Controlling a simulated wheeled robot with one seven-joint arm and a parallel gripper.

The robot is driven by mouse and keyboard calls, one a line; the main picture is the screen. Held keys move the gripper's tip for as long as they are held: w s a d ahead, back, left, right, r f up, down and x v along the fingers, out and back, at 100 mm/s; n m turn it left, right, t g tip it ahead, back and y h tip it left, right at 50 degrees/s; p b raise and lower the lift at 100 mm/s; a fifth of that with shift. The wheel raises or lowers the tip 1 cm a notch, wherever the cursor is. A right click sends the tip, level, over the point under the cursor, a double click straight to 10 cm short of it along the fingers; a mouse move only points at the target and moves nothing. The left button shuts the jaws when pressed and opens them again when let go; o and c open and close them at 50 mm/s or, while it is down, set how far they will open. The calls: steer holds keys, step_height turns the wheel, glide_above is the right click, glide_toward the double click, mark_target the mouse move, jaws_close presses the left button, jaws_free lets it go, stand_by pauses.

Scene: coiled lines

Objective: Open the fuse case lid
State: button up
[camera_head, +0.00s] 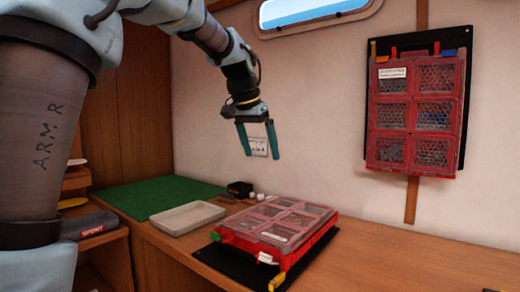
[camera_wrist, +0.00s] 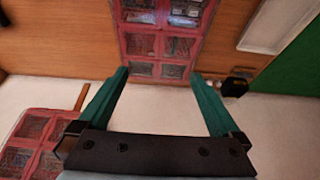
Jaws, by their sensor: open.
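A red case with a clear, compartmented lid (camera_head: 278,219) lies on the bench on a black mat (camera_head: 235,262); its lid looks shut. It has a yellow latch (camera_head: 277,281) and a green one (camera_head: 215,236) at its front corners. A similar red case (camera_head: 415,120) is mounted on the wall at the right, also looking shut. I cannot tell which is the fuse case. My gripper (camera_head: 258,139) is open and empty, in the air above and behind the bench case. In the wrist view, the bench case (camera_wrist: 160,42) shows beyond the fingers and the wall case (camera_wrist: 30,140) at the lower left.
A grey tray (camera_head: 188,217) and a green mat (camera_head: 155,196) lie left of the bench case. A small black box (camera_head: 240,188) stands near the wall. The bench (camera_head: 400,262) is clear to the right. A dark pouch (camera_head: 90,224) sits on a shelf at the left.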

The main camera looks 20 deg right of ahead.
steer(key=v, duration=1)
steer(key=shift+a+r+b, duration=0.25)
steer(key=shift+r+b, duration=0.05)
steer(key=shift+r, duration=0.05)
